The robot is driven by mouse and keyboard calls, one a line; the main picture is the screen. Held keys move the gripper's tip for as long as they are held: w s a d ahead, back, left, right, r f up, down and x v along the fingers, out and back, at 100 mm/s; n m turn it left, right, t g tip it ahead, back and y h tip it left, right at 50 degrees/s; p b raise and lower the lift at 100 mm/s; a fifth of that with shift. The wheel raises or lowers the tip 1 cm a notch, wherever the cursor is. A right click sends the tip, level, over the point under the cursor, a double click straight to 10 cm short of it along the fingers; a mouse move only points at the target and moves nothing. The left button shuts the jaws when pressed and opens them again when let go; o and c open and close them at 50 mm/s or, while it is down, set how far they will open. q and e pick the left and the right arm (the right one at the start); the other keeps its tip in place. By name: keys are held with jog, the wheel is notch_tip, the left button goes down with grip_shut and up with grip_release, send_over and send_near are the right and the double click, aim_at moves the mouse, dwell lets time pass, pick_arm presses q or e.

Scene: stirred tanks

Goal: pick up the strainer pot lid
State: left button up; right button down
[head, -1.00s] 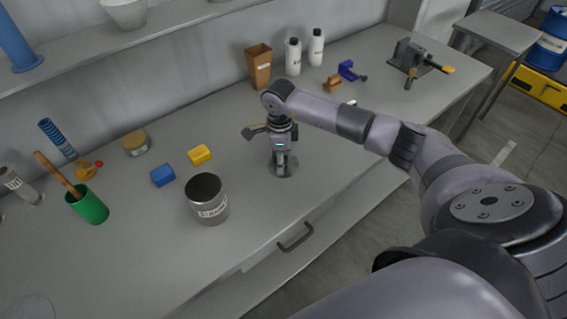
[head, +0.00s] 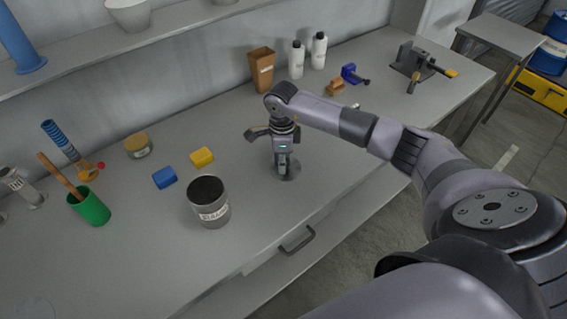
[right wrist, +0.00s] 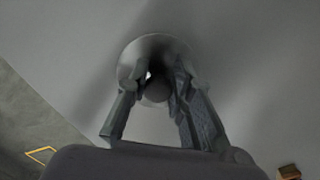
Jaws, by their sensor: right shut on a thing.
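The strainer pot lid is a round grey metal disc (head: 290,174) at the middle of the bench in the head view. My right gripper (head: 283,166) points down over it and is shut on its knob. In the right wrist view the lid (right wrist: 130,60) shows beyond my fingers (right wrist: 160,82), with the round knob between them. I cannot tell whether the lid touches the bench. The strainer pot (head: 209,203), a metal can with a white label, stands open to the left. My left gripper is not in view.
A blue block (head: 165,178) and a yellow block (head: 202,157) lie behind the pot. A green cup (head: 90,206) stands at left. A brown bin (head: 262,70) and two white bottles (head: 297,60) stand at the back. The bench around the lid is clear.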

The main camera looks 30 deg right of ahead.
jog(key=shift+s+r, duration=0.15)
pick_arm(q)
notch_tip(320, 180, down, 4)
jog(key=b, duration=0.4)
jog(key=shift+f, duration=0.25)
pick_arm(e)
notch_tip(320, 180, up, 19)
jog(key=shift+r, duration=0.15)
